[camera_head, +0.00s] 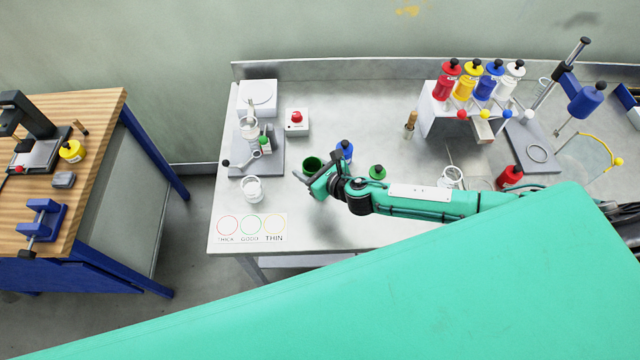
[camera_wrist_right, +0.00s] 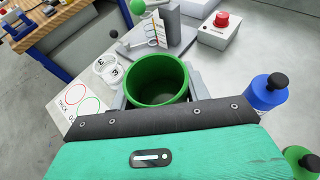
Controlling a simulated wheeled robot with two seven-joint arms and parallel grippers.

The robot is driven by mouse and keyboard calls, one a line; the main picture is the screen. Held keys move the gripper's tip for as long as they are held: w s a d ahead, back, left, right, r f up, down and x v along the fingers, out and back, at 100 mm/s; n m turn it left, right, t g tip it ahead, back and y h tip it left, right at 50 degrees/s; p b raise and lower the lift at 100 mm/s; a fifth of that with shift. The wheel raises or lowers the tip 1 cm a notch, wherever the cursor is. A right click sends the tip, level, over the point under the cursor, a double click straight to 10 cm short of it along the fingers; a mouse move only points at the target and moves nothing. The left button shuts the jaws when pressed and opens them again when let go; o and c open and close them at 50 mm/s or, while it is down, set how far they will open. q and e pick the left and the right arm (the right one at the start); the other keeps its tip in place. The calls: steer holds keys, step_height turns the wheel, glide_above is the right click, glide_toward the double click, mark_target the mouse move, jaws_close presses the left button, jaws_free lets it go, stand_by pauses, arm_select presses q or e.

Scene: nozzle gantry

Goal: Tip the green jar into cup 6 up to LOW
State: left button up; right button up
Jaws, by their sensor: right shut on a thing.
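The green jar (camera_head: 311,164) is open at the top and upright or nearly so, above or on the metal table. My right gripper (camera_head: 315,178) is shut on it; in the right wrist view the jar (camera_wrist_right: 156,78) sits between the fingers. Its inside is green, and I cannot tell how full it is. A white cup (camera_head: 252,190) stands left of the jar; in the wrist view this cup (camera_wrist_right: 110,70) bears a dark mark whose number I cannot read surely. Another white cup (camera_head: 451,177) stands to the right, partly behind my arm. My left gripper is not in view.
A grey stand (camera_head: 268,160) and a red-button box (camera_head: 297,122) are behind. A printed THICK, GOOD, THIN card (camera_head: 250,229) lies at the front left.

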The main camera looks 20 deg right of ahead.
steer(key=shift+r+p, duration=0.55)
steer(key=shift+r, duration=0.95)
